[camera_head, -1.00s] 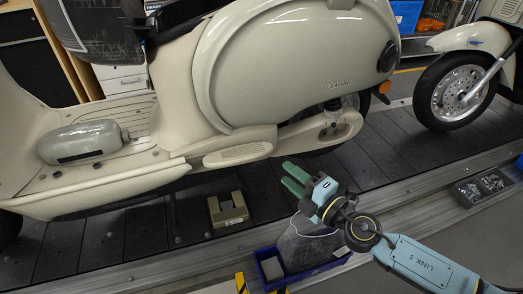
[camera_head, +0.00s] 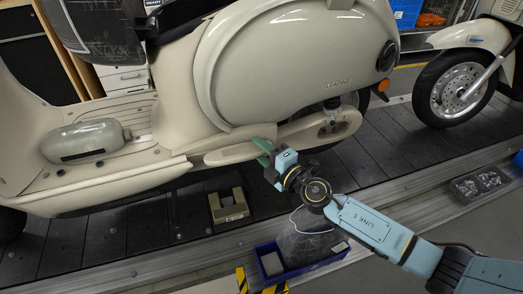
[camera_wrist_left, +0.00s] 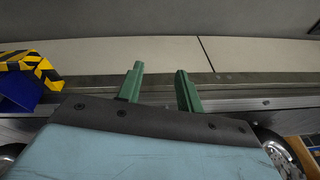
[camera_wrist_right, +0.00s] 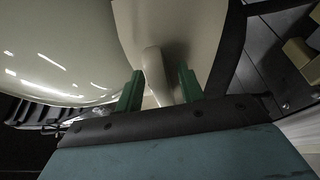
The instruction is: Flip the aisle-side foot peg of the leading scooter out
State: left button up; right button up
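The cream scooter (camera_head: 285,75) fills the middle of the head view, standing on the slat conveyor. A cream foot peg (camera_wrist_right: 155,65) shows in the right wrist view, lying lengthwise between the fingers. In the head view my right gripper (camera_head: 262,148) is at the scooter's lower side, by the long cream side piece (camera_head: 228,154), and hides part of that area. The right gripper's fingers (camera_wrist_right: 159,72) are apart around the peg; whether either one touches it is unclear. My left gripper (camera_wrist_left: 159,70) is open and empty in its wrist view, and outside the head view.
A tan block (camera_head: 229,206) lies on the slats (camera_head: 150,222) below the scooter. A blue bin (camera_head: 298,272) with a bagged item (camera_head: 310,243) stands at the conveyor's edge, under my right arm. A second scooter (camera_head: 470,75) stands to the right. A parts tray (camera_head: 478,184) lies at right.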

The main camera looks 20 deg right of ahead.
grip_shut()
jog(key=shift+s, duration=0.1)
